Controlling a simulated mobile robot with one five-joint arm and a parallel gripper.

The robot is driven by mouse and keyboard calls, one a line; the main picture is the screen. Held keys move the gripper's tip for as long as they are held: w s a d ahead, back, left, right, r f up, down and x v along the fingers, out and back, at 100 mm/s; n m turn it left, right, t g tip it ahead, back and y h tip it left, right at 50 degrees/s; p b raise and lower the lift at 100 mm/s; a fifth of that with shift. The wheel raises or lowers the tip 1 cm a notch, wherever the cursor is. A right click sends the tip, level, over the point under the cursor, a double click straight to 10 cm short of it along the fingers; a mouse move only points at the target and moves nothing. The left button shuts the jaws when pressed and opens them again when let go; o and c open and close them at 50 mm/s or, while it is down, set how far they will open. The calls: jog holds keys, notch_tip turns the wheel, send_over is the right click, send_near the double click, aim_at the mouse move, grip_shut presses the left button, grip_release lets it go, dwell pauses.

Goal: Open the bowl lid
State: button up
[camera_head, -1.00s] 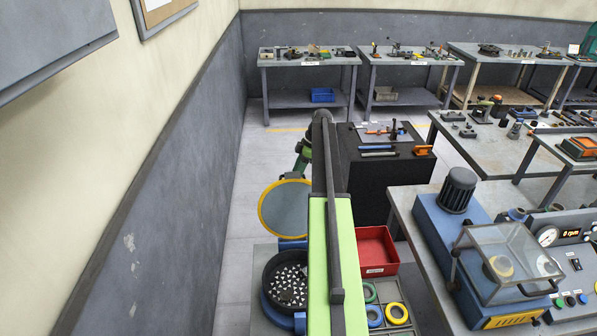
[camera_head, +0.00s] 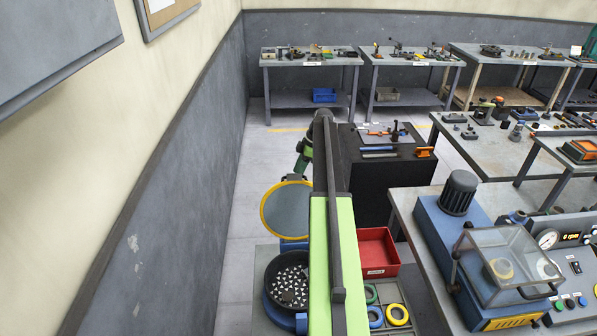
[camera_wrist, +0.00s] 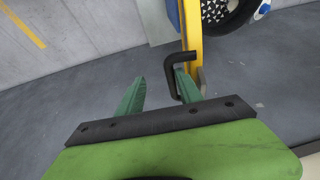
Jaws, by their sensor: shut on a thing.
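The bowl lid (camera_head: 287,211) is a grey disc with a yellow rim, standing steeply raised at the far side of the black bowl (camera_head: 267,279). The bowl is uncovered and holds many small white chips. In the wrist view the lid shows edge-on as a yellow strip (camera_wrist: 193,35), with a black bent handle (camera_wrist: 172,68) on it. In the head view my arm hides part of the bowl's right side, and the fingertips are hidden behind the lid.
A red bin (camera_head: 377,252) and a tray with coloured rings (camera_head: 398,314) stand right of my arm. A black cabinet (camera_head: 390,175) with tools is behind. A blue machine with a clear cover (camera_head: 503,262) is at right. The grey wall (camera_head: 190,200) runs close on the left.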

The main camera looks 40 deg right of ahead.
jog(key=p+v, duration=0.8)
jog(key=v, duration=0.2)
jog(key=shift+s+d+r+p, duration=0.2)
jog(key=shift+r+p, duration=0.1)
jog(key=shift+p, duration=0.05)
